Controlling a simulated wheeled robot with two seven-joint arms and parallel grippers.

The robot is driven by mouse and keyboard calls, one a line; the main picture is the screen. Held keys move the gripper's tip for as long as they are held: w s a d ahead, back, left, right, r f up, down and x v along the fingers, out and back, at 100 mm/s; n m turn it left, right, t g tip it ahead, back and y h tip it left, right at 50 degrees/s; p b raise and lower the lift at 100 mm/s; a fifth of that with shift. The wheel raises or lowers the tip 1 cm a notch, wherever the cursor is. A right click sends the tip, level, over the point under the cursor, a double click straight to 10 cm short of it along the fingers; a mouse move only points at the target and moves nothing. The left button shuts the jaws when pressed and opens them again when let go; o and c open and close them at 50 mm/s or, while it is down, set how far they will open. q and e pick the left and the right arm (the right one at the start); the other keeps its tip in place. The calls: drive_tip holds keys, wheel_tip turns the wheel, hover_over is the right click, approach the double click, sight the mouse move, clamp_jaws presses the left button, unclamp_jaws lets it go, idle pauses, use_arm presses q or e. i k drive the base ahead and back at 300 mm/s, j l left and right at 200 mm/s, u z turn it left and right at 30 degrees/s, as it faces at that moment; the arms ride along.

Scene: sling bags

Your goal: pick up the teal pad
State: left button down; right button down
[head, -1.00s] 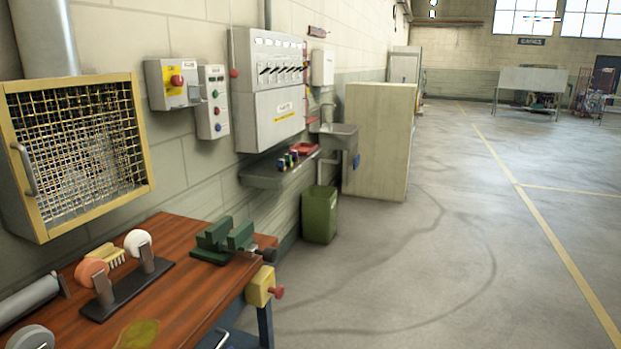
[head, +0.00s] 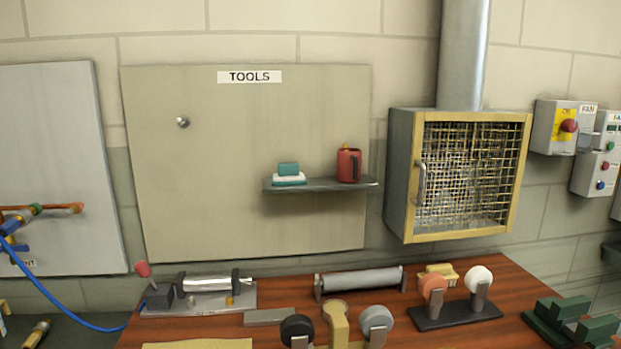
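A small teal pad (head: 289,169) sits on the narrow grey shelf (head: 325,186) of the tool board in the head view. It rests on top of a white block (head: 289,178) that has a thin teal layer under it. I cannot tell whether these are separate pieces. A red can or jug (head: 348,165) with a dark handle stands to the right on the same shelf. Neither of my grippers is in view.
Below the shelf is a brown wooden bench (head: 275,328) crowded with tools, including a grey roller (head: 360,280) and a green vise (head: 570,322). A mesh-front cabinet (head: 465,175) juts out right of the shelf. A blue hose (head: 65,312) hangs at left.

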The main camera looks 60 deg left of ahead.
sight(289, 173)
drive_tip(key=l+u, duration=0.1)
drive_tip(key=u, duration=1.9)
